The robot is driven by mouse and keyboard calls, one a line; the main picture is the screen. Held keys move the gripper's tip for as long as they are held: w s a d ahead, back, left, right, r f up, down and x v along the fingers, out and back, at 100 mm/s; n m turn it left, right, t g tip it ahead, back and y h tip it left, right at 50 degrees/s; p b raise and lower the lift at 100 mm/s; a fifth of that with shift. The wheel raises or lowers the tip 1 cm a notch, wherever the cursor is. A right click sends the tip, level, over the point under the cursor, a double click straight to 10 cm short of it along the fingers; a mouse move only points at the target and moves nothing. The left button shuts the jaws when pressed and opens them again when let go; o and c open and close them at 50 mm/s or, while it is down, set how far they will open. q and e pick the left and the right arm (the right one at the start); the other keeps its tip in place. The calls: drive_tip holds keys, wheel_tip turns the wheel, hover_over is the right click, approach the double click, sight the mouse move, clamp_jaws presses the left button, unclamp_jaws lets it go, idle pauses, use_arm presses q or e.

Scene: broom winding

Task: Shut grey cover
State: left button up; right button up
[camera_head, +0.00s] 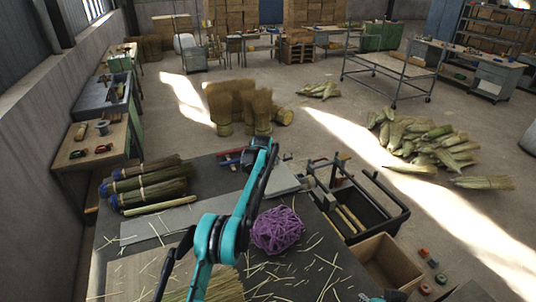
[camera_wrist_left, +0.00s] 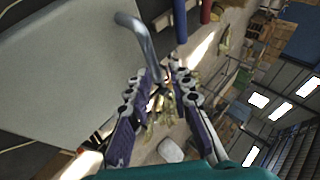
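A flat grey panel, which looks like the grey cover (camera_head: 283,181), lies behind my left arm in the head view, and the arm hides part of it. In the left wrist view a large grey panel (camera_wrist_left: 70,75) fills the left side. A bent metal bar (camera_wrist_left: 136,28) beside its edge runs down between the fingers of my left gripper (camera_wrist_left: 159,72). The fingers are apart on either side of the bar, and I see no firm grip on it. In the head view my left gripper (camera_head: 272,150) is small and partly hidden.
A purple twine ball (camera_head: 277,231) sits just right of my left arm. Bundled straw (camera_head: 150,182) lies on the left of the table. A black tool crate (camera_head: 362,205) and an open cardboard box (camera_head: 388,262) stand at the right.

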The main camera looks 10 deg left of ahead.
use_arm(q)
drive_tip(key=v, duration=0.9)
drive_tip(key=shift+s, duration=0.25)
